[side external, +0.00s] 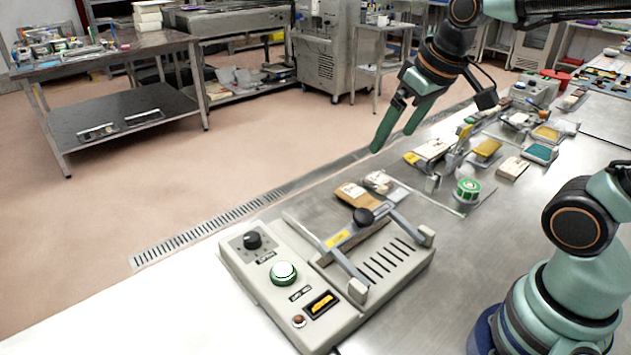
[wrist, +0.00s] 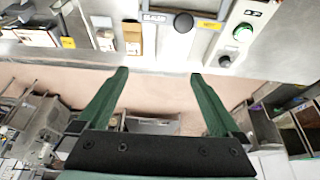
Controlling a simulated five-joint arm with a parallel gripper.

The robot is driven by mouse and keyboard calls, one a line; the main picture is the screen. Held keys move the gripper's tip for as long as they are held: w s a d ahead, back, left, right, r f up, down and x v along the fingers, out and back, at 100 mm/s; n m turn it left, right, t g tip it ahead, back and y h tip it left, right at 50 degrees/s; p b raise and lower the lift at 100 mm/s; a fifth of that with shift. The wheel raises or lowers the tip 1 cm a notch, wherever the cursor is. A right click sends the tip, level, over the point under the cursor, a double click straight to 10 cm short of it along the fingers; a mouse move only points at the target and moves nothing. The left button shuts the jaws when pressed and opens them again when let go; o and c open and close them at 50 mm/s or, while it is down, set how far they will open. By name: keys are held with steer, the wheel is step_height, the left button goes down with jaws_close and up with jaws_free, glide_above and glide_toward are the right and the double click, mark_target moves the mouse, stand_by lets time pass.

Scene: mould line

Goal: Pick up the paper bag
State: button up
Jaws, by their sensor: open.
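A tan packet with a pale label (side external: 354,194), which looks like the paper bag, lies on the steel table just behind the grey machine. It also shows as a tan piece at the top of the wrist view (wrist: 133,36), beyond the left fingertip. I cannot be sure it is the paper bag, as other tan items lie further along. My gripper (side external: 393,142) is open and empty, held in the air near the table's floor-side edge, apart from the packet. Its two green fingers stand wide apart in the wrist view (wrist: 159,73).
The grey machine (side external: 340,275) has a black knob, a green-ringed button and a raised bar. White lumps (side external: 379,181) lie beside the packet. A green-and-white round tin (side external: 467,190) and several packets stand further along.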

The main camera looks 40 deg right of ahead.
steer(key=w+d+f+g, duration=0.2)
steer(key=w+d+f, duration=0.15)
steer(key=w, duration=0.65)
steer(key=g, duration=0.3)
glide_above(351, 190)
step_height(351, 190, down, 10)
step_height(351, 190, down, 12)
steer(key=shift+f, duration=0.2)
steer(key=c, duration=1.3)
steer(key=shift+r, duration=0.15)
